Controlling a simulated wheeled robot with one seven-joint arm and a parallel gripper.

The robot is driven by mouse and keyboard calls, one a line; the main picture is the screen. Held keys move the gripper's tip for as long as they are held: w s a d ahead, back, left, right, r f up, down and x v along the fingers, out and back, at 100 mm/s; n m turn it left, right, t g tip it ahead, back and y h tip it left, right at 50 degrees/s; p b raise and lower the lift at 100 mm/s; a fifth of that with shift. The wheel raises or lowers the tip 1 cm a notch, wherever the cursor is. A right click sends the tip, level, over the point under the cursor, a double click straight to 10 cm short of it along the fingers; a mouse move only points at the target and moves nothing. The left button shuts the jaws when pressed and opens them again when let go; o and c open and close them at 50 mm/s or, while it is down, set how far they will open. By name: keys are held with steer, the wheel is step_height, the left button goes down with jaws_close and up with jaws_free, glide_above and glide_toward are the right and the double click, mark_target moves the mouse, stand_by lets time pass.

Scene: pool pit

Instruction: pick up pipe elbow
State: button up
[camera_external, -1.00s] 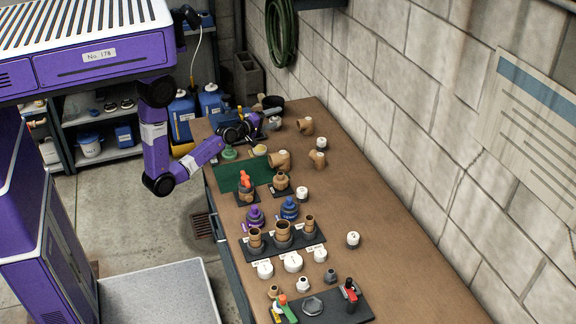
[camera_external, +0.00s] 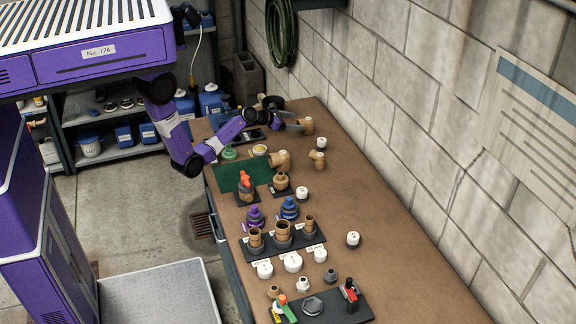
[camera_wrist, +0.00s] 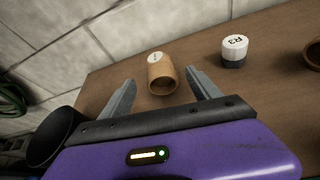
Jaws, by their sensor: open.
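A tan pipe elbow (camera_external: 307,126) with a pale label stands near the far end of the brown bench. In the wrist view the elbow (camera_wrist: 161,78) shows its round opening and sits ahead of my gripper (camera_wrist: 157,88), in the gap between the two grey fingers. My gripper (camera_external: 291,120) is open and empty, just left of the elbow in the external view. I see no contact between the fingers and the elbow. Two more tan elbow-like fittings, one larger (camera_external: 280,160) and one smaller (camera_external: 318,159), stand nearer the camera.
A white-capped dark piece marked R3 (camera_wrist: 235,51) stands right of the elbow in the wrist view. A black round container (camera_wrist: 55,138) is at lower left there. The block wall (camera_external: 400,90) runs along the bench. Racks of fittings (camera_external: 283,245) fill the near left; the near right is bare.

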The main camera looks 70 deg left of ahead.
mark_target(305, 123)
steer(key=shift+x, duration=3.15)
steer(key=shift+f, duration=0.15)
steer(key=c, duration=1.6)
steer(key=shift+o, duration=0.2)
jaws_close()
step_height(305, 123, up, 20)
